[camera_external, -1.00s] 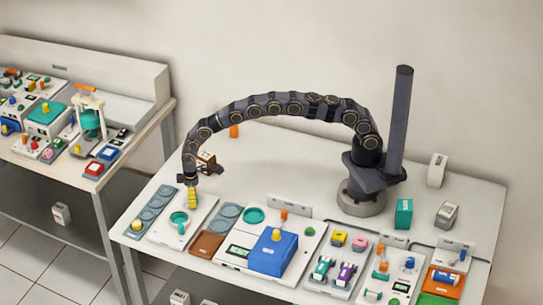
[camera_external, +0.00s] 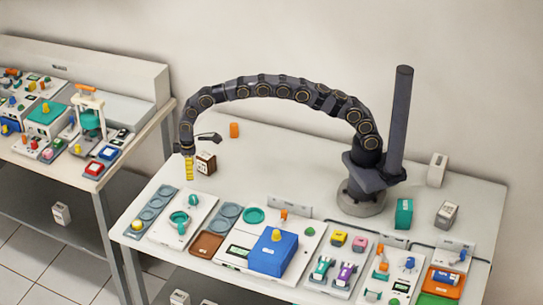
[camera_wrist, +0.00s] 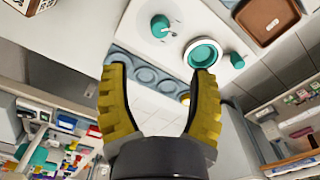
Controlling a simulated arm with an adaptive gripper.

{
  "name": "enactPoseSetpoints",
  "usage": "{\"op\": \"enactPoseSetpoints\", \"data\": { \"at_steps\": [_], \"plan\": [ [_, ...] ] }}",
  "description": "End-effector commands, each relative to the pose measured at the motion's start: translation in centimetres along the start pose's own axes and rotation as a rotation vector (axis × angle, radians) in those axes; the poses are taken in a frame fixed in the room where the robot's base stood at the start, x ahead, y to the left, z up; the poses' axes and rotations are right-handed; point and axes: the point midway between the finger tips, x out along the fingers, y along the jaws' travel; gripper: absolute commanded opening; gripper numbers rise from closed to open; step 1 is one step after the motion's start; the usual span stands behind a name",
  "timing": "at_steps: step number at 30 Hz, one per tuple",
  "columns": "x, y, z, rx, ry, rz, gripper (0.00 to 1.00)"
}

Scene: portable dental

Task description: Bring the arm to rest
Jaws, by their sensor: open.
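My gripper (camera_external: 189,170) hangs at the end of my arched arm, over the left part of the white table (camera_external: 300,165). In the wrist view its two yellow ribbed fingers (camera_wrist: 160,105) are apart with nothing between them. The white panel with the teal round dish and teal knob (camera_external: 186,216) lies in front of the gripper, and the fingers are clear of it. In the wrist view the teal dish (camera_wrist: 203,54) shows just past the right fingertip. A small brown box (camera_external: 206,163) stands just right of the gripper.
An orange cylinder (camera_external: 234,130) stands at the back. A grey strip with round wells (camera_external: 153,209) lies at the left edge. A blue box (camera_external: 272,254) and several panels line the front. A second bench (camera_external: 130,75) stands at left. The table's middle is clear.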

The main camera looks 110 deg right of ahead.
Motion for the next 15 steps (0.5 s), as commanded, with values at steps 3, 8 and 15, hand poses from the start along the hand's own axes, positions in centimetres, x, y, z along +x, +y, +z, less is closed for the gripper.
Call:
{"op": "enactPoseSetpoints", "data": {
  "at_steps": [3,8,15],
  "plan": [
    [0.0,0.0,0.0,0.000,-0.001,0.000,0.59],
    [0.0,0.0,0.0,0.000,0.000,0.000,0.59],
    [-1.6,-0.7,0.8,-0.011,0.000,-0.001,0.59]
  ]
}}
